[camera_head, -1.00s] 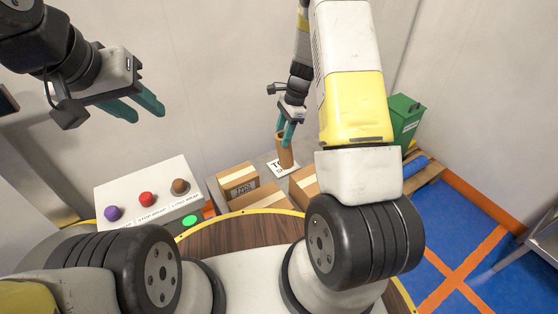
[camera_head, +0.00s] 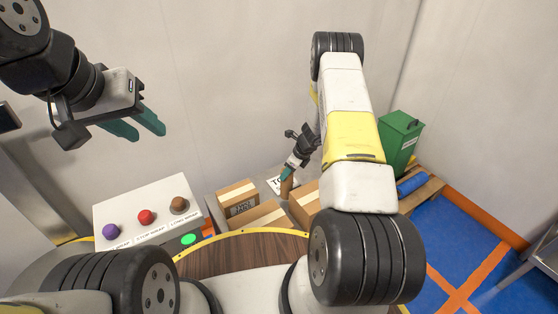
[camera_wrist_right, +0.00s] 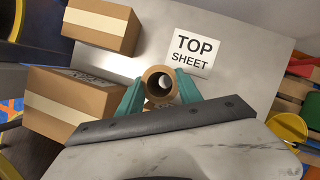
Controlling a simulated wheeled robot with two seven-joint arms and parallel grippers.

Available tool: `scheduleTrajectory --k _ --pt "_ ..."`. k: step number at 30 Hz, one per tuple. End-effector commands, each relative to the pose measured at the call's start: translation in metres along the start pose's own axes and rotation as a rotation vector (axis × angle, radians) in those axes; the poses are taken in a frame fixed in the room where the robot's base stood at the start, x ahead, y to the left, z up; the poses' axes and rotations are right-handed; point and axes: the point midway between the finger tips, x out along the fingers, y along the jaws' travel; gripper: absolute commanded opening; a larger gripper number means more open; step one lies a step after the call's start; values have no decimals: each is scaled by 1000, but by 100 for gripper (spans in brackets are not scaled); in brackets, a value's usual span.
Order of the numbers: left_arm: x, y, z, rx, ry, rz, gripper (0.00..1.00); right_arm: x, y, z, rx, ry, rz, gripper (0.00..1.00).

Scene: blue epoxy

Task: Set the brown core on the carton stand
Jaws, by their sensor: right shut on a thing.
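The brown core (camera_head: 287,187) is a hollow cardboard tube. It is between the teal fingers of my right gripper (camera_head: 288,175), which is shut on it. In the right wrist view the core (camera_wrist_right: 158,70) shows its round open end between the two fingertips (camera_wrist_right: 161,88). Below it is a grey surface (camera_wrist_right: 225,90) with a white "TOP SHEET" label (camera_wrist_right: 190,52) and cartons, which looks like the carton stand. I cannot tell whether the core touches that surface. My left gripper (camera_head: 150,134) is open and empty, high at the left.
Cartons (camera_head: 238,195) (camera_wrist_right: 100,24) stand close beside the core, another (camera_wrist_right: 75,100) nearer. A white button box (camera_head: 150,205) with purple, red and brown knobs is at the left. A green bin (camera_head: 398,140) and a wooden pallet (camera_head: 425,190) are at the right.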

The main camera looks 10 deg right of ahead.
Motion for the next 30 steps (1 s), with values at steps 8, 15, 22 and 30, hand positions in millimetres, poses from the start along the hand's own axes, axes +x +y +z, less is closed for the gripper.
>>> scheduleTrajectory --k 8,15,22,30 --pt "0 0 0 0 0 0 36 31 0 -14 0 1 1 0" --pt "0 0 0 0 0 0 36 31 0 -14 0 0 1 0" --pt "0 0 0 0 0 0 36 33 0 -15 0 1 1 64" --pt "0 0 0 0 0 0 36 33 0 -14 -1 1 1 64"
